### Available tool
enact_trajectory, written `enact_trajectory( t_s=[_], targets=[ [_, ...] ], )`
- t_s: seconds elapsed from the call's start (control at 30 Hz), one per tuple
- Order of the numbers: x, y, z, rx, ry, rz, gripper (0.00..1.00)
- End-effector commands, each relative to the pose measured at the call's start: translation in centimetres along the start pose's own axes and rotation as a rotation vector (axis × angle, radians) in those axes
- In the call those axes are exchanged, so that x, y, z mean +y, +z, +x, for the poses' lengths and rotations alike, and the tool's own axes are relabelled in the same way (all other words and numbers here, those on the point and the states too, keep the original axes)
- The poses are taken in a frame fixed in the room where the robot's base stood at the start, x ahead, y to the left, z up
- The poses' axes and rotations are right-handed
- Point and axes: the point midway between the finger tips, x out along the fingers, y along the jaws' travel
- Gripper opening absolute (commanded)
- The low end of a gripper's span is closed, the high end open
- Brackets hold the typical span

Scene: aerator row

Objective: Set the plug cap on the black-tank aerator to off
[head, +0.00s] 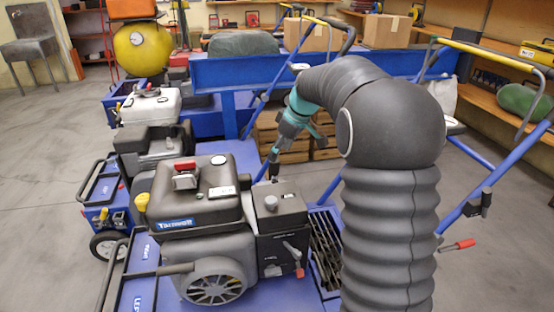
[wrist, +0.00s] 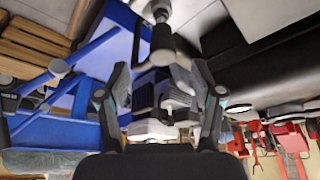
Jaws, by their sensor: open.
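The black-tank aerator (head: 195,188) stands in front, with a red-handled cap on its tank and a yellow cap at its left. A dark box (head: 278,215) with a small knob on top and a red-tipped lever sits at its right side. I cannot make out for sure which part is the plug cap. My gripper (head: 272,172) points down just behind and above this box. In the wrist view my gripper (wrist: 160,70) is open, its fingers wide apart with nothing gripped. A dark, rounded cylindrical piece (wrist: 162,45) on a pale stem shows beyond the fingertips.
A white-tank machine (head: 150,108) stands behind at the left. Blue handlebars (head: 490,185) rise at the right, and a blue beam (head: 235,72) crosses behind. Wooden crates (head: 292,135) are behind my gripper. Open grey floor (head: 45,185) lies at the left.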

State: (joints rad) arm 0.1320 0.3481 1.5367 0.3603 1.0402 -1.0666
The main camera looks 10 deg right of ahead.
Motion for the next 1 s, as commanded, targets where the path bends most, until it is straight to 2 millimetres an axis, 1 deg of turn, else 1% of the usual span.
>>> enact_trajectory(
  t_s=[0.03, 0.1, 0.23, 0.4, 0.67, 0.7, 0.77, 0.8, 0.87, 0.9, 0.93, 1.0],
  targets=[
    [0.0, 0.0, 0.9, -0.001, -0.001, 0.000, 0.67],
    [-0.1, 0.0, 1.9, -0.001, -0.001, -0.001, 0.67],
    [-0.1, 0.0, 3.2, -0.001, -0.001, -0.001, 0.67],
    [0.0, 0.0, 3.9, 0.000, 0.001, -0.002, 0.67],
    [0.0, 0.0, 4.0, 0.000, 0.001, -0.001, 0.67],
    [0.0, 0.0, 4.0, 0.000, 0.001, -0.001, 0.57],
    [0.0, 0.0, 3.9, 0.000, 0.001, -0.001, 0.42],
    [0.0, 0.0, 3.9, 0.000, 0.001, -0.001, 0.32],
    [0.0, 0.0, 4.0, 0.000, 0.001, -0.001, 0.17],
    [-0.1, 0.0, 4.0, 0.000, 0.001, -0.001, 0.07],
    [-0.1, 0.0, 4.0, 0.000, 0.001, -0.001, 0.00],
    [-0.1, 0.0, 4.0, 0.000, 0.000, -0.002, 0.00]
  ],
)
